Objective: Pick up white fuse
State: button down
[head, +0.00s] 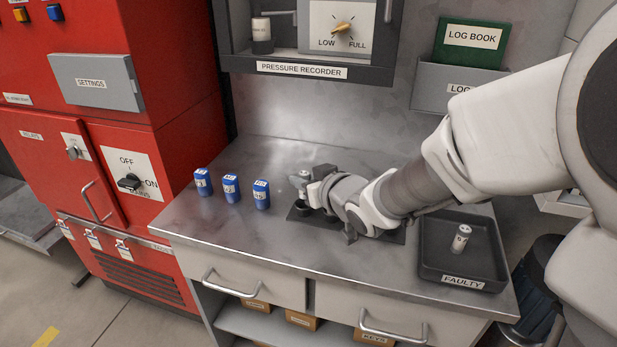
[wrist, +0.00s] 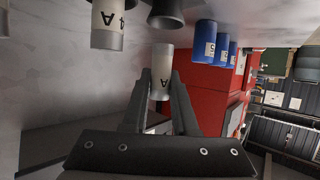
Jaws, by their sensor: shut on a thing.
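My gripper (head: 307,185) is over the dark mat (head: 298,214) in the middle of the worktop. In the head view the gripper partly hides this fuse. Another white fuse (wrist: 108,22), marked 4 A, shows close by in the wrist view, apart from the fingers. A further white fuse (head: 461,238) stands in the black tray marked FAULTY (head: 463,280).
Three blue fuses (head: 231,188) stand in a row to the left of the mat. A dark flared piece (wrist: 168,13) is beside the held fuse. A red cabinet (head: 185,95) borders the worktop on the left, and the pressure recorder (head: 302,70) hangs behind.

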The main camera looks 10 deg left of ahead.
jog(key=s+d+r+p, duration=0.3)
jog(key=d+r+p, duration=0.2)
jog(key=d, duration=0.6)
jog(key=shift+s+r+p, duration=0.35)
jog(key=shift+r+p, duration=0.05)
jog(key=shift+r, duration=0.4)
